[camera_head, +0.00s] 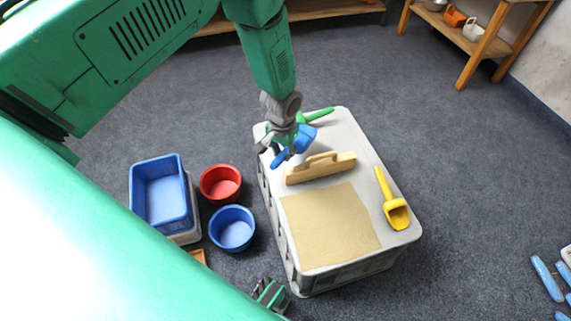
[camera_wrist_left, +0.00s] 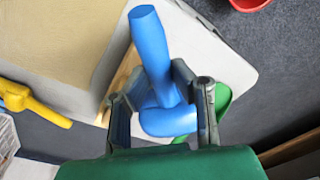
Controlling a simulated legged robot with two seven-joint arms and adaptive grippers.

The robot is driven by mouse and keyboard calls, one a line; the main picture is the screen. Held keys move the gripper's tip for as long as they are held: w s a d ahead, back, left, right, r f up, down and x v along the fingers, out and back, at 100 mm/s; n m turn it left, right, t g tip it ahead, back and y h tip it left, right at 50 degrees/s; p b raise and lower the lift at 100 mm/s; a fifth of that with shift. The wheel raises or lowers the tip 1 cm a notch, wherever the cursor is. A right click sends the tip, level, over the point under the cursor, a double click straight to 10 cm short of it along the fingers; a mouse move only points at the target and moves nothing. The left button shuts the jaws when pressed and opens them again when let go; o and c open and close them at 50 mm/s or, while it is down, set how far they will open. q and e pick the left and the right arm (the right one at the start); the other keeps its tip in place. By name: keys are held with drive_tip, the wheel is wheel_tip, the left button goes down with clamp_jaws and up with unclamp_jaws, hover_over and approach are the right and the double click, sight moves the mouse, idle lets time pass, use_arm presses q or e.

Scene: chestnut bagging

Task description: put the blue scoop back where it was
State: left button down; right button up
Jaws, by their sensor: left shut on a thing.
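The blue scoop (camera_head: 305,138) is held in my left gripper (camera_head: 283,147), over the far-left end of the grey crate's lid (camera_head: 350,130). In the left wrist view the scoop (camera_wrist_left: 151,45) lies between the two fingers of my left gripper (camera_wrist_left: 165,100), its handle pointing up in the picture. The gripper is shut on it. Whether the scoop touches the lid is unclear. A green scoop (camera_head: 318,115) lies just behind it, partly hidden. A yellow scoop (camera_head: 395,208) lies at the lid's right side. My right gripper (camera_head: 270,292) shows partly at the bottom; its jaws are unclear.
A wooden block with a handle (camera_head: 320,170) stands on the lid, beside a tan sheet (camera_head: 330,225). Left of the crate are a red bucket (camera_head: 220,184), a round blue bucket (camera_head: 232,229) and a blue bin (camera_head: 161,192). A wooden shelf (camera_head: 480,50) stands at back right.

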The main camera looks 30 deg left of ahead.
use_arm(q)
drive_tip(key=shift+f+b, duration=0.8)
drive_tip(key=shift+f, duration=1.75)
drive_tip(key=c, duration=1.4)
unclamp_jaws()
drive_tip(key=r+p, duration=0.1)
drive_tip(key=r, duration=0.3)
drive_tip(key=r+p, duration=0.2)
drive_tip(key=r, duration=0.2)
drive_tip(key=r+p, duration=0.1)
drive_tip(key=r, duration=0.3)
drive_tip(key=shift+s+d+r+p, duration=0.2)
drive_tip(key=shift+s+r+p, duration=0.05)
drive_tip(key=shift+s+p, duration=0.1)
drive_tip(key=s+d+f+m, duration=0.1)
drive_tip(key=s+f, duration=0.2)
drive_tip(key=s, duration=2.6)
drive_tip(key=shift+s, duration=0.15)
